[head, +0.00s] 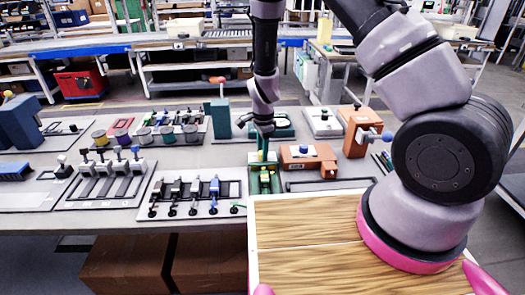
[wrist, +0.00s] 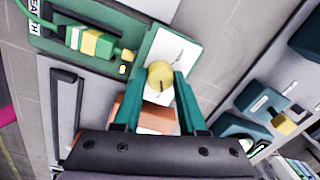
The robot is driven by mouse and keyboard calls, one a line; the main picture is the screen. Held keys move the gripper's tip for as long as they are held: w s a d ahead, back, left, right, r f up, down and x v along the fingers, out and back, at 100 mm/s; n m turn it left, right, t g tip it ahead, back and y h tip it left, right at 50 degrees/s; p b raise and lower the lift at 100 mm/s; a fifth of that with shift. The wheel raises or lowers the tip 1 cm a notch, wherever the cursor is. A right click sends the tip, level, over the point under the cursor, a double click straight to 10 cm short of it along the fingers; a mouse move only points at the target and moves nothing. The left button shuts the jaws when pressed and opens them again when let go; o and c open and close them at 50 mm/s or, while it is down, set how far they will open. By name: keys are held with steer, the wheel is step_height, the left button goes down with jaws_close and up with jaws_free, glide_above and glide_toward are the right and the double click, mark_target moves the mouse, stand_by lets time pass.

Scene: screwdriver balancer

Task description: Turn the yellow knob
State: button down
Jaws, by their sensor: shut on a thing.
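The yellow knob (wrist: 160,75) is a round, light yellow cap with a dark mark line. It stands on a white-faced panel (wrist: 178,50) beside a green housing in the wrist view. The teal fingers of my gripper (wrist: 163,80) are shut on the knob, one on each side. In the head view my gripper (head: 263,153) points down over the green unit (head: 265,184) on the bench. There the fingers hide the knob, and I cannot make it out.
An orange-red box (head: 308,163) with a blue button stands close to the right of the gripper. A green-yellow plug (wrist: 95,42) sits on the housing. Another teal device (wrist: 240,128) with a yellow part is to the right in the wrist view. Racks of levers (head: 190,192) stand left.

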steer(key=n, duration=0.5)
steer(key=shift+n, duration=0.3)
steer(key=n, duration=0.6)
steer(key=shift+w, duration=0.1)
steer(key=n, duration=0.6)
steer(key=shift+n+g, duration=0.3)
steer(key=shift+g, duration=0.1)
steer(key=n, duration=0.5)
steer(key=shift+n, duration=0.3)
steer(key=shift+c, duration=2.3)
jaws_free()
